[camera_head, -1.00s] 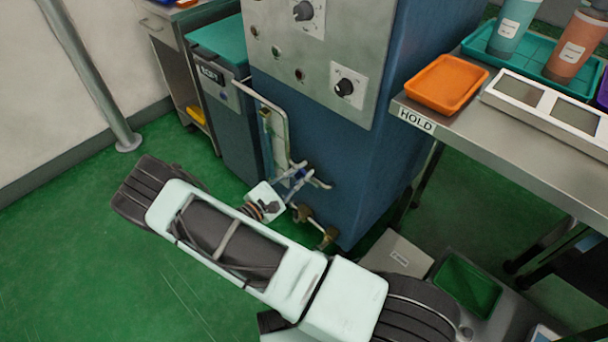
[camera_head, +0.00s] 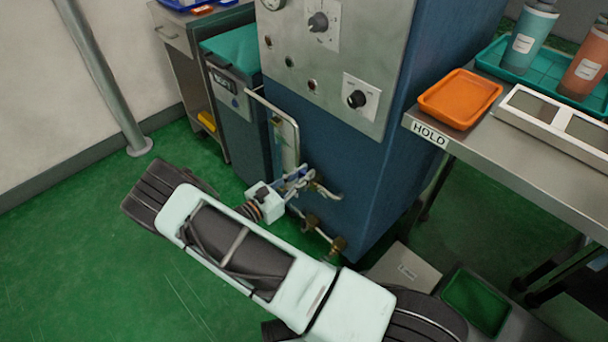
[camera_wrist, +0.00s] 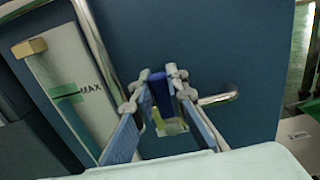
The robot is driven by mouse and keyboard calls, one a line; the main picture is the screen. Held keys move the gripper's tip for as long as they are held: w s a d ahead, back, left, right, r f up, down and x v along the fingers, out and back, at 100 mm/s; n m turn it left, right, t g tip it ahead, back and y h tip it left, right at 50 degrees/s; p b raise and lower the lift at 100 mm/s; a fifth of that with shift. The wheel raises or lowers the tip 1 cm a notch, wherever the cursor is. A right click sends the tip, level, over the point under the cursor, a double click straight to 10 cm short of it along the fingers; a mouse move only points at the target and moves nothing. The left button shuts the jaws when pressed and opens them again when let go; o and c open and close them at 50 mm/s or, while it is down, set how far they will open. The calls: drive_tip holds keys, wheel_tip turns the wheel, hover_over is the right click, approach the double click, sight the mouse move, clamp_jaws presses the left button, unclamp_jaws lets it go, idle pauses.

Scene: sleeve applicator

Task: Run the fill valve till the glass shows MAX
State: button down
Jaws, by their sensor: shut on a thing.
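The sight glass is a tall pale strip (camera_wrist: 75,100) on the blue cabinet, with a green band and the word MAX beside its upper part in the wrist view. It also shows on the cabinet front in the head view (camera_head: 290,150). The fingers partly cover the handle. A chrome pipe (camera_wrist: 217,98) runs out to the right behind the fingers.
Brass fittings (camera_head: 337,244) stick out low on the cabinet (camera_head: 375,185). A control panel with knobs (camera_head: 357,99) is above. A steel table marked HOLD (camera_head: 429,134) bearing an orange tray (camera_head: 460,98) stands at right. Open green floor (camera_head: 70,260) lies to the left.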

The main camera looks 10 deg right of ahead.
drive_tip(key=shift+a, duration=0.1)
drive_tip(key=c, duration=1.9)
unclamp_jaws()
drive_tip(key=v, duration=1.2)
